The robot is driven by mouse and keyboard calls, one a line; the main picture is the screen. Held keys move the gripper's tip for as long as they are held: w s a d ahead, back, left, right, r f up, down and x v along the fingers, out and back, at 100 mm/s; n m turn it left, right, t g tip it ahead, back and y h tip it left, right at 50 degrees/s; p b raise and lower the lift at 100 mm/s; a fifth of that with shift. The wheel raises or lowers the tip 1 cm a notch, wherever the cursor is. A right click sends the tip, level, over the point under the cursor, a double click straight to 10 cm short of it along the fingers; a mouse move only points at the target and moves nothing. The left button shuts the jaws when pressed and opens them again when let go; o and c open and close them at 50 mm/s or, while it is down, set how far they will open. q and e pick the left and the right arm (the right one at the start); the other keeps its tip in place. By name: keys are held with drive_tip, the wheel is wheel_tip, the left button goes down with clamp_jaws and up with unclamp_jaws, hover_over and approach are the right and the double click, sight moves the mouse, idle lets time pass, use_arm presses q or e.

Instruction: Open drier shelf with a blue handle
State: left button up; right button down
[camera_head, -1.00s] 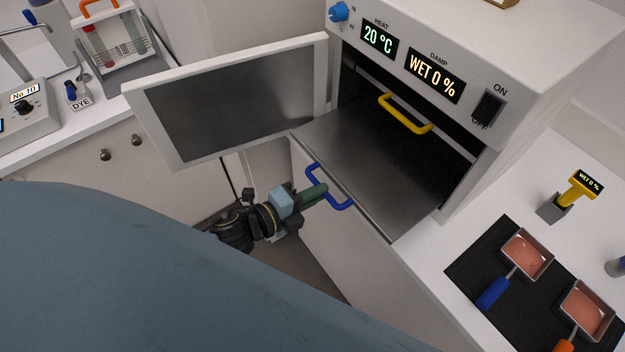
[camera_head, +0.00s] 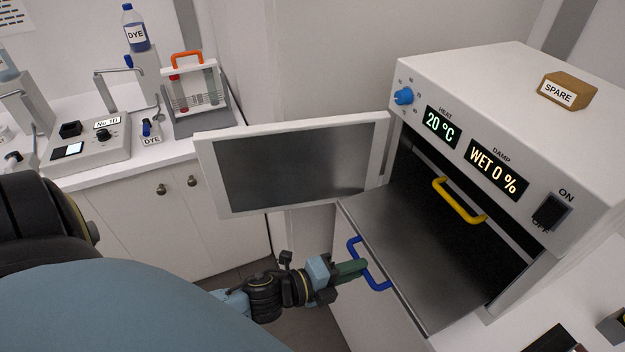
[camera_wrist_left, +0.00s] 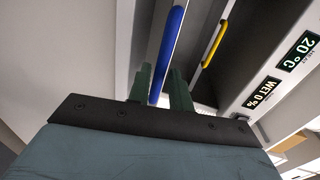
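The drier (camera_head: 520,110) stands at the right in the head view, its door (camera_head: 295,168) swung open to the left. A flat metal shelf (camera_head: 415,250) sticks out of its opening, with the blue handle (camera_head: 378,285) on its front edge. My left gripper (camera_head: 358,268) is at this handle. In the left wrist view, the blue handle (camera_wrist_left: 172,40) runs between the two green fingers of the left gripper (camera_wrist_left: 160,84), which appear closed on it. A yellow handle (camera_head: 460,203) sits further inside the drier, above the pulled-out shelf. My right gripper is not in view.
The open door hangs close behind my left gripper. A counter (camera_head: 120,172) with a dye bottle (camera_head: 135,28), a rack and a small device stands at the left. A box marked SPARE (camera_head: 563,92) lies on the drier. Floor shows below the gripper.

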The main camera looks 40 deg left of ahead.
use_arm(q)
drive_tip(key=b+v, duration=0.1)
drive_tip(key=v, duration=1.2)
drive_tip(key=shift+a, duration=0.1)
drive_tip(key=s+a+f+n+g+y+b, duration=0.2)
drive_tip(key=f+n, duration=0.2)
drive_tip(key=f, duration=0.6)
drive_tip(key=s+a+f+n+g+y+b, duration=0.1)
drive_tip(key=s+a+f+n+y, duration=0.2)
drive_tip(key=f, duration=0.7)
drive_tip(key=a+f+n+g+y+b, duration=0.15)
drive_tip(key=f+n, duration=0.35)
drive_tip(key=f, duration=0.6)
drive_tip(key=s+d+f+n+g+b, duration=0.2)
drive_tip(key=s+f+n+g, duration=0.2)
drive_tip(key=s+f, duration=0.4)
drive_tip(key=s+d+f+n+g+b, duration=0.1)
drive_tip(key=s+d+f+n+g, duration=0.2)
drive_tip(key=s+f, duration=0.6)
drive_tip(key=shift+s+d+f+n+g+y+b, duration=0.2)
drive_tip(key=shift+f+n+g+y+b, duration=0.15)
drive_tip(key=shift+f+n+g, duration=0.5)
